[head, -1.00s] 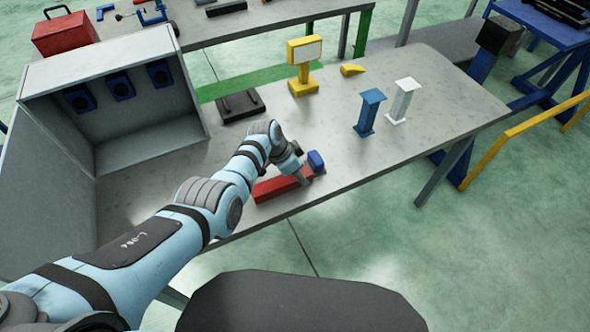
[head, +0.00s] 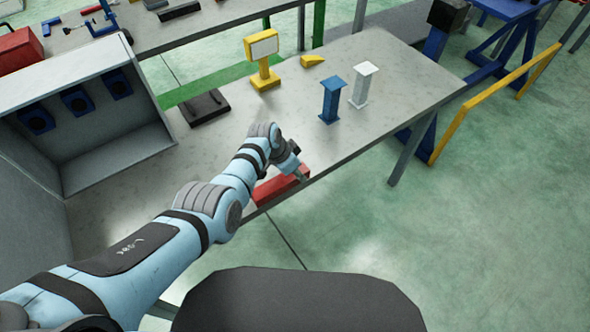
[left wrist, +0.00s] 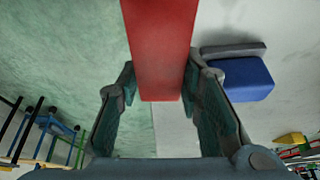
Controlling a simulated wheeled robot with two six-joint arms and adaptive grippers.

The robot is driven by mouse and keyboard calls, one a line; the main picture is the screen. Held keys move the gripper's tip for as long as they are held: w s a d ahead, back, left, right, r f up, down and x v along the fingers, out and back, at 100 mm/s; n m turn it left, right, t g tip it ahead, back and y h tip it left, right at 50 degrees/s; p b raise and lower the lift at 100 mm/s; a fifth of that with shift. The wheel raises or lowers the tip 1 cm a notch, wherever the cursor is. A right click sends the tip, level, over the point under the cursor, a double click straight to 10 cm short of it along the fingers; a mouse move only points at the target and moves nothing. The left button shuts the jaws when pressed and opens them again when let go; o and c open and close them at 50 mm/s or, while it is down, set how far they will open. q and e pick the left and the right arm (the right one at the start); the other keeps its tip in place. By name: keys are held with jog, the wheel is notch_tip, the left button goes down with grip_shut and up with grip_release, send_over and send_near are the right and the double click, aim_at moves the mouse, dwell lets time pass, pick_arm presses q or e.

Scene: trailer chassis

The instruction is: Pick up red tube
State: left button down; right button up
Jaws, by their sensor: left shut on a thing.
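The red tube (head: 280,188) is a long square-sided bar at the near front edge of the grey table. My left gripper (head: 299,172) is at its right part and is shut on it. In the left wrist view the red tube (left wrist: 160,45) runs between the two fingers of the left gripper (left wrist: 160,75). Floor shows on one side of the tube there and tabletop on the other. I cannot tell whether the tube is clear of the table. My right gripper is not in view.
On the table (head: 380,75) stand a blue post (head: 331,100), a white post (head: 363,85), a yellow stand (head: 263,60) and a dark tray (head: 205,108). A grey open box (head: 120,150) is at left; a yellow rail (head: 495,100) is at right.

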aim_at(283, 179)
pick_arm(q)
jog(key=c, duration=1.1)
grip_release()
jog(key=shift+o, duration=0.2)
jog(key=shift+r, duration=0.15)
jog(key=v, duration=1.1)
jog(key=shift+a+r, duration=0.2)
jog(key=shift+r, duration=0.15)
jog(key=shift+s, duration=0.1)
